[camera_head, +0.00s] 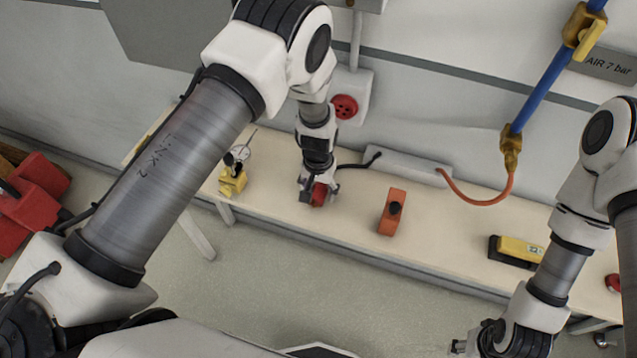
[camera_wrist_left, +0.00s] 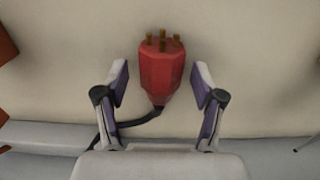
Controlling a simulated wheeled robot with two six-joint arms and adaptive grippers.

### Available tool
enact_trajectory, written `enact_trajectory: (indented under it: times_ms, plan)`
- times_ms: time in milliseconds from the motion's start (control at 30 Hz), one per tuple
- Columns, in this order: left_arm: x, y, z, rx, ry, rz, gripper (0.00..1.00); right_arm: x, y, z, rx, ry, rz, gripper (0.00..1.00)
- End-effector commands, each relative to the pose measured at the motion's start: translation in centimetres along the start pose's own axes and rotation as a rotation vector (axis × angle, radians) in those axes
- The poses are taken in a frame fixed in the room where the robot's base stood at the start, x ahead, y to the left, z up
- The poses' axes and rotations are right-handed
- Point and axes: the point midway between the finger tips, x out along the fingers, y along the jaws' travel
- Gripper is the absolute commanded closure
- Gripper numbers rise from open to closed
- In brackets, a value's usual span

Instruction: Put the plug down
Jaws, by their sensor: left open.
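The red plug (camera_head: 320,194) is at the bench top, at the lower end of my left arm. In the left wrist view the plug (camera_wrist_left: 160,72) lies on the pale surface with its brass pins pointing up in the picture and a dark cable trailing from its other end. My left gripper (camera_wrist_left: 161,88) is open, one finger on each side of the plug, with gaps on both sides. In the head view the left gripper (camera_head: 319,192) partly hides the plug. My right gripper (camera_head: 470,346) hangs in front of the bench at the lower right; its jaws are too unclear to tell.
The bench (camera_head: 345,222) has an orange block with a black knob (camera_head: 391,212), a yellow-black tool (camera_head: 517,250) and a yellow stand with a dial (camera_head: 233,175). A grey box (camera_head: 408,166) with cables sits behind. A red socket (camera_head: 345,106) is on the wall.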

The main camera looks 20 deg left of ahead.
Motion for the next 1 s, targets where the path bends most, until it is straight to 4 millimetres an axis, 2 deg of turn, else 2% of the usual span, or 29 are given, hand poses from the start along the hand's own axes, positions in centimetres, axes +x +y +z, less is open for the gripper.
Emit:
enact_trajectory:
  times_ms: [167,433,533,633,800,867,967,1000]
  plan:
    - [-2.6,0.0,-0.1,-0.001,0.004,-0.001,0.31,0.9,0.0,0.0,0.000,0.000,0.000,0.52]
    - [-9.4,0.0,-0.1,0.000,0.005,-0.001,0.31,2.7,0.0,0.0,0.000,0.000,0.000,0.52]
    - [-11.0,0.0,-0.1,0.000,0.003,-0.001,0.31,3.0,0.0,0.0,0.000,0.000,0.000,0.52]
    - [-11.8,0.0,0.0,0.000,0.001,0.000,0.31,3.0,0.0,0.0,0.000,0.000,0.000,0.52]
    - [-11.9,0.0,0.1,0.000,0.000,0.000,0.31,2.9,0.0,0.0,0.000,0.000,0.000,0.52]
    - [-11.2,-0.5,0.5,-0.004,-0.004,-0.005,0.31,2.9,0.0,0.0,0.000,0.000,0.000,0.52]
    - [-7.1,-2.7,3.4,-0.023,-0.016,-0.028,0.31,3.0,0.0,0.0,0.000,0.000,0.000,0.52]
    - [-4.7,-4.1,5.5,-0.033,-0.022,-0.041,0.31,3.0,0.0,0.0,0.000,0.000,0.000,0.52]
